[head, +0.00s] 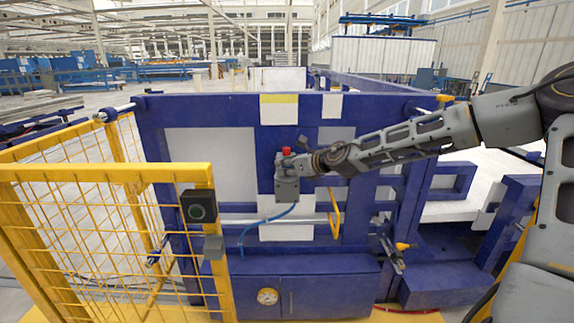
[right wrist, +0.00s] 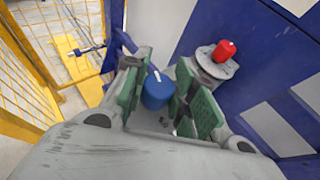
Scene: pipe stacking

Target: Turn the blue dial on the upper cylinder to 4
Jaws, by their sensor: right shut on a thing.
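The blue dial (right wrist: 156,90) sits between the green finger pads of my right gripper (right wrist: 164,66) in the right wrist view. The gripper is shut on it. A short white mark shows on the dial's top; any numbers around it cannot be read. In the head view my right gripper (head: 290,164) is at the blue machine's front, and the dial cannot be made out there. A red knob on a grey round mount (right wrist: 224,50) stands beside the right finger; the red knob (head: 286,150) also shows in the head view. My left gripper is not in view.
A blue machine panel (head: 230,108) stands behind the gripper. A grey block (head: 287,190) with a blue hose (head: 265,220) is just below it. A yellow handle (head: 334,212) is to the lower right. A yellow mesh fence (head: 100,174) with a black box (head: 199,206) stands at left.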

